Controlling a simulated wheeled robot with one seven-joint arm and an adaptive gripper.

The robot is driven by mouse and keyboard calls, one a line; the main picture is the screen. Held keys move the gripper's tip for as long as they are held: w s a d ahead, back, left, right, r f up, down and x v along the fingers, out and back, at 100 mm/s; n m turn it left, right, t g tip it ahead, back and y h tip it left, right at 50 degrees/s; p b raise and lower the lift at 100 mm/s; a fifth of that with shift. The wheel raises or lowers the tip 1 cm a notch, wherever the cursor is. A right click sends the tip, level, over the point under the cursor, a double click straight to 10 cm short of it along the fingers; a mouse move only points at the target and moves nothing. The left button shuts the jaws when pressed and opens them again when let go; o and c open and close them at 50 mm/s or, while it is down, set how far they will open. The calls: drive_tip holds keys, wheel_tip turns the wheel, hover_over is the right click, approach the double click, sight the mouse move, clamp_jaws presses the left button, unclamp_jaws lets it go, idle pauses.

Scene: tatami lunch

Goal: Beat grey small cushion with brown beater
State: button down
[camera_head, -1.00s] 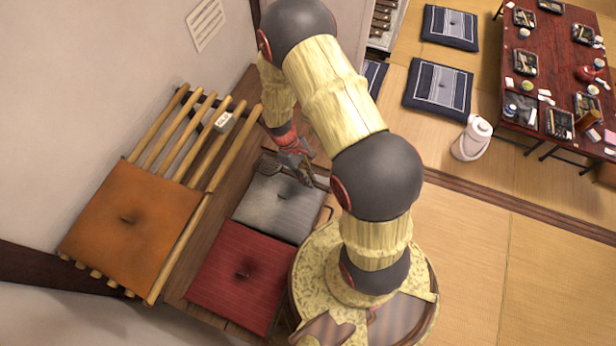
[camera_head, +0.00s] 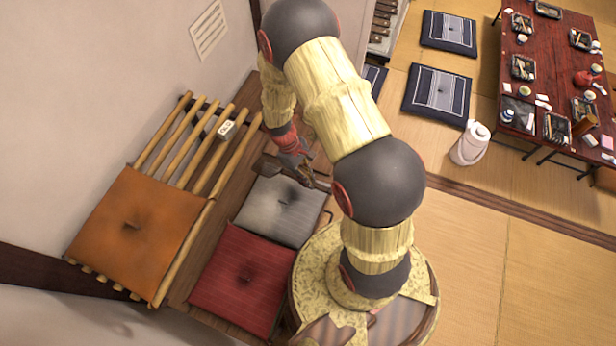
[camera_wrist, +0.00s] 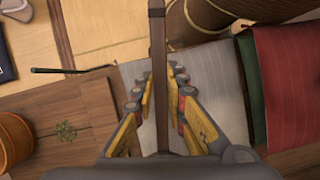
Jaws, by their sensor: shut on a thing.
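The grey small cushion (camera_head: 272,218) lies flat on the wooden boards, behind the red cushion. In the wrist view its pale surface (camera_wrist: 228,88) shows under and beside the fingers. My gripper (camera_head: 304,172) is above the far edge of the grey cushion, shut on the brown beater. The beater's dark brown head (camera_head: 267,166) shows left of my gripper, near the cushion's far left corner. In the wrist view the beater's handle (camera_wrist: 158,60) runs straight between the fingers (camera_wrist: 158,98). I cannot tell whether the beater touches the cushion.
The red cushion (camera_head: 242,282) lies in front of the grey one. A white flask (camera_head: 469,146) and a red low table (camera_head: 535,90) stand right. Tatami is open at lower right.

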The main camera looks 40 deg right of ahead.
wheel_tip(320, 180, down, 5)
drive_tip(key=b, duration=0.2)
wheel_tip(320, 180, up, 9)
drive_tip(key=p, duration=0.6)
drive_tip(key=shift+f, duration=0.15)
